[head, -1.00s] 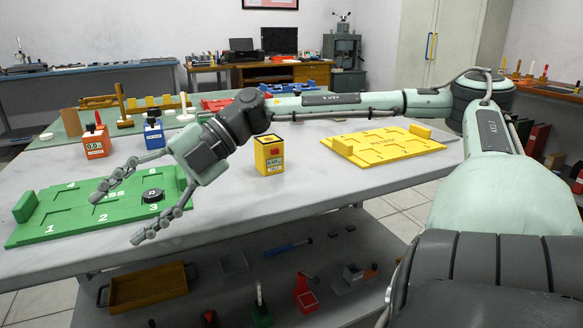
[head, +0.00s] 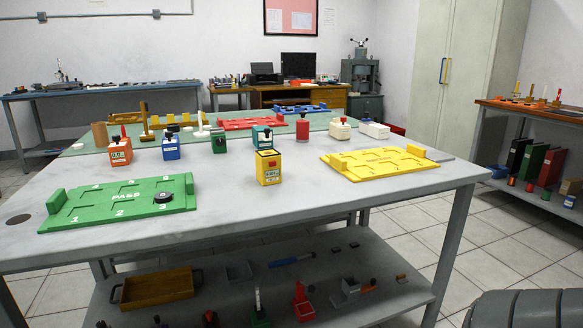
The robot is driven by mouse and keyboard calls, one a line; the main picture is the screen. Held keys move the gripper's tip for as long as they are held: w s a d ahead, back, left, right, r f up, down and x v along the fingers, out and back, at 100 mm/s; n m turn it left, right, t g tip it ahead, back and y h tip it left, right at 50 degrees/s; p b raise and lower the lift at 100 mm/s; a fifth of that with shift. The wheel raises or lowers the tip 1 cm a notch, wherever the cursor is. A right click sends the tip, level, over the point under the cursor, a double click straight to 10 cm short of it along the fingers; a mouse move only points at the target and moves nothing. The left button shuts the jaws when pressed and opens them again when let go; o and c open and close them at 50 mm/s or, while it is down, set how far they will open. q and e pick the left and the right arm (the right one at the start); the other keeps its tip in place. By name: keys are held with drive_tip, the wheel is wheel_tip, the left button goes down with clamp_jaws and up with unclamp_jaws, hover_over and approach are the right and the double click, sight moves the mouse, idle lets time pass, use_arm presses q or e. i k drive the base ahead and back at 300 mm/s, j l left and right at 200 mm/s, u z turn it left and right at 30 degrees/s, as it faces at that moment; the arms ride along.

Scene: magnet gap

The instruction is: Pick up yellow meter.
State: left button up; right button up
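Neither gripper shows in the head view now. Only a dark rounded part of my own body shows at the bottom right.
A green tray (head: 88,213) holding a black puck (head: 163,197) lies left, and a yellow tray (head: 365,168) lies right. Orange (head: 120,152), blue (head: 171,149) and teal (head: 262,137) meters stand behind. The table front before the yellow meter is clear.

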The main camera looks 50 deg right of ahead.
sight(267, 176)
drive_tip(key=i+l+z, duration=0.1)
drive_tip(key=z, duration=0.35)
drive_tip(key=i+z, duration=0.1)
drive_tip(key=z, duration=0.35)
drive_tip(key=i+z, duration=0.15)
drive_tip(key=z, duration=0.3)
drive_tip(key=i, duration=0.45)
drive_tip(key=k+l, duration=0.1)
drive_tip(key=l, duration=0.2)
drive_tip(key=k+l, duration=0.15)
drive_tip(key=l, duration=0.2)
